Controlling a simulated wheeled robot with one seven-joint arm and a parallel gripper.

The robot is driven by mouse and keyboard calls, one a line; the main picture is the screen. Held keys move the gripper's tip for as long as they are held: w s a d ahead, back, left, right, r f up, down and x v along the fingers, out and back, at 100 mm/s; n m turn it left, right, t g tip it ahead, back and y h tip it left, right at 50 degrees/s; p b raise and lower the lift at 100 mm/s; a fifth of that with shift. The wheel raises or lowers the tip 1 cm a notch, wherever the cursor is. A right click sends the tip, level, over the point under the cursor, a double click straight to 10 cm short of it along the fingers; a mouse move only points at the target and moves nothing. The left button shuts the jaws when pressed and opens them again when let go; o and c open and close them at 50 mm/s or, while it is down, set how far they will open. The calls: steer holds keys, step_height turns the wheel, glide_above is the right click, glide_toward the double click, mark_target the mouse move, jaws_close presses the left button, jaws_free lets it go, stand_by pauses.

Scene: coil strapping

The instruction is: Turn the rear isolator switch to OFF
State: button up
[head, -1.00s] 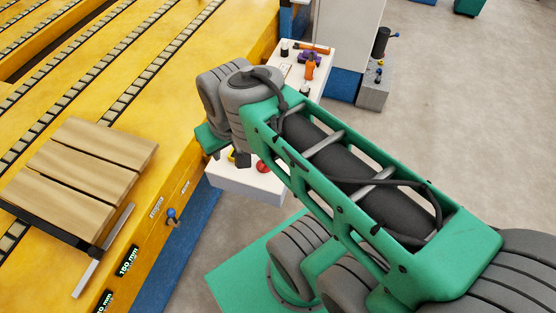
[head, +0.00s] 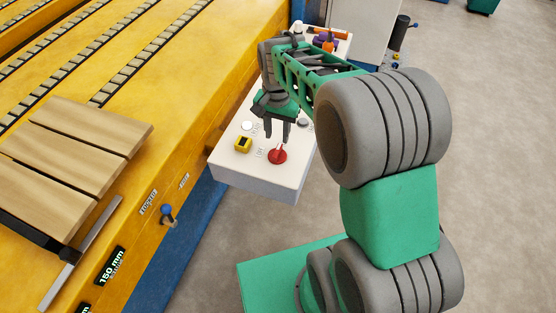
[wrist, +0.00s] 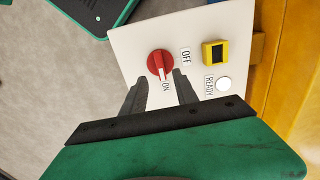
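A red rotary isolator switch (head: 278,156) sits on the white control panel (head: 255,184) beside the yellow line. In the wrist view the red switch (wrist: 159,64) has its white-marked handle pointing toward the ON label (wrist: 166,87). The OFF label (wrist: 186,57) is to its right there. My gripper (head: 278,140) is just behind the switch in the head view, pointing down. In the wrist view my gripper (wrist: 160,77) has its fingers apart and empty, one on each side of the handle's ON end. I cannot tell whether they touch the switch.
A yellow-framed box with a dark window (wrist: 214,53) and a white READY button (wrist: 224,84) share the panel. The yellow line (head: 190,110) with wooden boards (head: 85,150) stands to the left. Another bench with tools (head: 330,38) is behind my arm.

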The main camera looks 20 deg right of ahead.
mark_target(277, 150)
step_height(277, 150, down, 8)
steer(key=shift+r, duration=0.25)
jaws_close()
stand_by(0.3)
